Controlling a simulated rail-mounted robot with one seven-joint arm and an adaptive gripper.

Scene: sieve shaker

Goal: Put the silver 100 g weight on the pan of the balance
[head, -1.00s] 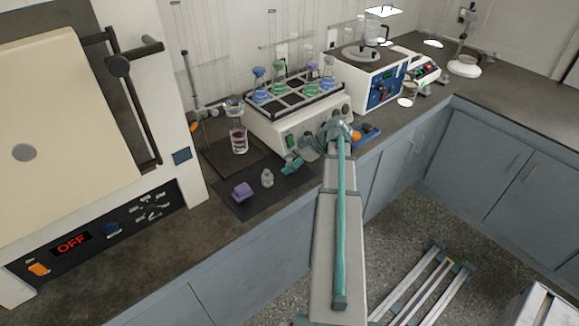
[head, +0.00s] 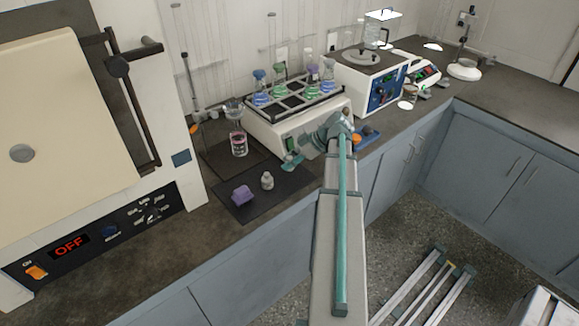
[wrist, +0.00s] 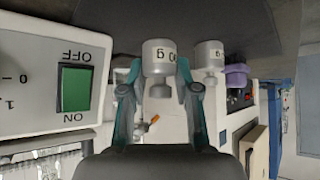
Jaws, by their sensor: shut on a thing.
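My gripper (wrist: 160,88) is shut on a silver weight (wrist: 159,56) marked with black lettering ending in "00 g", upside down in the wrist view. In the head view my gripper (head: 292,163) is low by the right end of the dark mat (head: 287,187), in front of the shaker; the held weight cannot be made out there. A second silver weight (head: 267,181) stands on the mat to the left; it also shows in the wrist view (wrist: 208,55).
A purple block (head: 242,194) lies on the mat. A beaker (head: 239,144) stands behind it. The white shaker (head: 318,124) carries several flasks. A white box with a round plate (head: 361,58) stands beyond it. An oven (head: 75,240) blocks the left.

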